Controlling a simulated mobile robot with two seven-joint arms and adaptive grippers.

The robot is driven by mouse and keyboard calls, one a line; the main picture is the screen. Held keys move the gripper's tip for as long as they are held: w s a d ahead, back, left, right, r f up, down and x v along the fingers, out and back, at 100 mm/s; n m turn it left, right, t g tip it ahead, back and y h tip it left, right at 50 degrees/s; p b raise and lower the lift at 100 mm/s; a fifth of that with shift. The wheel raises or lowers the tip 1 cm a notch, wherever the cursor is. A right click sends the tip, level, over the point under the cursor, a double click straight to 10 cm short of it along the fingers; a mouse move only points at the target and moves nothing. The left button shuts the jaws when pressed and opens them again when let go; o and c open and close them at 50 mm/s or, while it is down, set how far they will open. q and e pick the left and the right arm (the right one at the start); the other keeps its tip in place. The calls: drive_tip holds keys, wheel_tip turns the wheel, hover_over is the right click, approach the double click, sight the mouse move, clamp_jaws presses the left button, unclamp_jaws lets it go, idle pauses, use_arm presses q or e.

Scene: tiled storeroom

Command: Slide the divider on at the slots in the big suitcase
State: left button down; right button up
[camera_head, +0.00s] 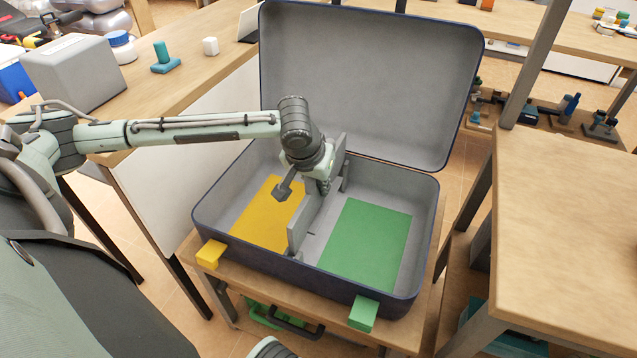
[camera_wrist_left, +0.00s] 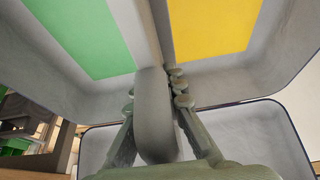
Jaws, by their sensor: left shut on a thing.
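The big suitcase (camera_head: 415,290) stands open on a low wooden stand, its lid (camera_head: 365,75) raised at the back. Its grey inside has a yellow area (camera_head: 265,222) on the left and a green area (camera_head: 368,243) on the right. My left gripper (camera_head: 305,190) is inside the suitcase, shut on the grey divider (camera_head: 299,226), which runs front to back between the two colours. In the left wrist view the divider (camera_wrist_left: 155,120) stands between the fingers. The gripper hides much of it, and I cannot tell whether its ends sit in the slots. My right gripper is not seen.
A yellow block (camera_head: 211,254) and a green block (camera_head: 363,313) are at the suitcase's front edge. A wooden table (camera_head: 570,220) stands close on the right. A bench with a grey box (camera_head: 75,75) is on the left. The raised lid bounds the back.

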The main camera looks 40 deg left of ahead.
sight(308, 195)
use_arm(q)
drive_tip(key=shift+f+b, duration=1.6)
drive_tip(key=shift+f, duration=3.45)
drive_tip(key=c, duration=1.5)
unclamp_jaws()
drive_tip(key=shift+c, duration=0.2)
drive_tip(key=shift+s, duration=0.1)
drive_tip(key=v, duration=1.2)
